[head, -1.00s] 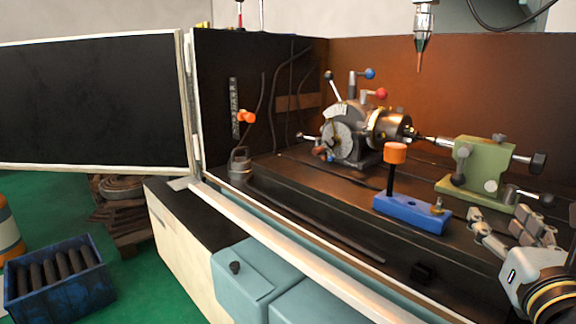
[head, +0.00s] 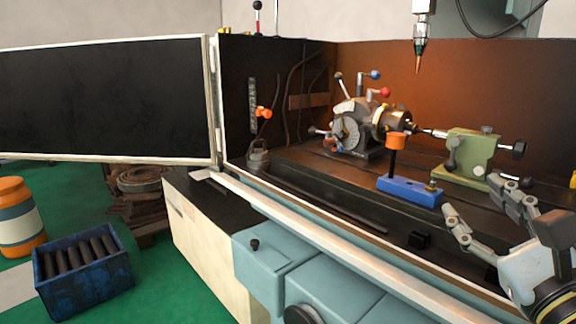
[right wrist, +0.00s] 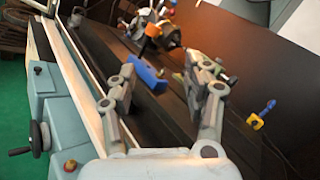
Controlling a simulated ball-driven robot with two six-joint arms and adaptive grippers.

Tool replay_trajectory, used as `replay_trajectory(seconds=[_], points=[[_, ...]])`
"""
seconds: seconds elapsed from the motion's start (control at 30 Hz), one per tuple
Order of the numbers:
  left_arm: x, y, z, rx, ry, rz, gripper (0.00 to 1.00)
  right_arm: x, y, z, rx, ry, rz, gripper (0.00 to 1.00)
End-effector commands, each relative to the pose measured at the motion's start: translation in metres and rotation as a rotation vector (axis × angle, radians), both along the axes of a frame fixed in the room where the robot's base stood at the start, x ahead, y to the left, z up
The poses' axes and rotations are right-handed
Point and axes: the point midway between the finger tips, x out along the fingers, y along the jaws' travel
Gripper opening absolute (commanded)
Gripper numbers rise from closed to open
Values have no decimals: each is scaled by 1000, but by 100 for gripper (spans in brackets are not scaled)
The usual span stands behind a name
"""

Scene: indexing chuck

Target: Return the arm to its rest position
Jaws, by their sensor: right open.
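My right gripper (head: 482,212) is at the lower right of the head view, over the front right of the machine bed. Its two fingers are spread apart with nothing between them; the right wrist view also shows the open fingers (right wrist: 160,90). The indexing chuck (head: 365,124) sits on the machine table behind it, to the left. The green tailstock (head: 472,152) stands to the chuck's right, beyond the gripper. A blue block with an orange-topped post (head: 410,190) lies in front of the chuck, apart from the gripper. My left gripper is not in view.
A white front rail (head: 330,248) runs along the enclosure's edge. An open black door panel (head: 105,98) is at the left. A tool spindle tip (head: 419,55) hangs above the table. A blue crate of bars (head: 85,272) and an orange-and-white drum (head: 18,218) stand on the green floor.

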Motion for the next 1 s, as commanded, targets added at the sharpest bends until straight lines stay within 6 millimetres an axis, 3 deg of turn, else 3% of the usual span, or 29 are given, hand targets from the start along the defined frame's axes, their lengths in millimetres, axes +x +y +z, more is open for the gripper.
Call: replay_trajectory(seconds=[0.17,0.27,0.37,0.43,0.5,0.63,0.8,0.97,1.0], points=[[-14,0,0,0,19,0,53,-17,49,-1,-422,-22,155,51],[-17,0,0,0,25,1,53,-33,80,-17,-738,-26,274,51],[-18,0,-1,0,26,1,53,-59,105,-53,-1140,-7,438,51],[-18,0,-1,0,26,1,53,-82,109,-87,-1438,26,577,51],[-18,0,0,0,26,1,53,-104,101,-118,-1687,72,712,51],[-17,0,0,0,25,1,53,-142,70,-158,-2016,176,942,51],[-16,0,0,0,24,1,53,-186,23,-183,-2277,330,1211,51],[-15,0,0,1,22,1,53,-225,-20,-187,-2410,490,1452,51],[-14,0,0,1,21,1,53,-221,-20,-204,-2401,488,1458,51]])
